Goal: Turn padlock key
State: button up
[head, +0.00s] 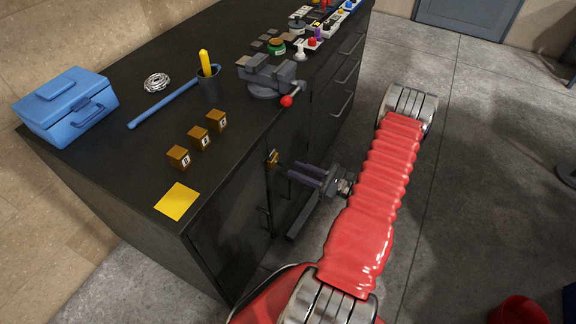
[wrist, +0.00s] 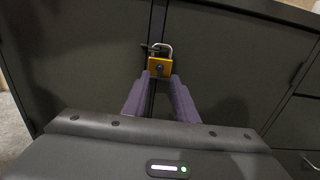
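A small brass-yellow padlock (head: 272,157) with a metal shackle hangs at the seam of the dark cabinet doors. In the wrist view the padlock (wrist: 160,66) sits just beyond the fingertips, with a dark spot on its face; I cannot make out a key's shape there. My gripper (head: 284,172) reaches toward the cabinet front from the right, its purple-grey fingers pointing at the padlock. In the wrist view my gripper (wrist: 160,80) has its fingers apart, with a gap between them below the padlock. Whether the tips touch anything is unclear.
The black cabinet top (head: 130,165) carries a blue toolbox (head: 65,103), several brass blocks (head: 199,137), a yellow sheet (head: 177,201), a blue bar (head: 168,100), a dark cup (head: 210,86) and a vise (head: 268,76).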

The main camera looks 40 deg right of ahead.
aim_at(279, 163)
jog(key=shift+x, duration=2.4)
jog(key=shift+c, duration=0.2)
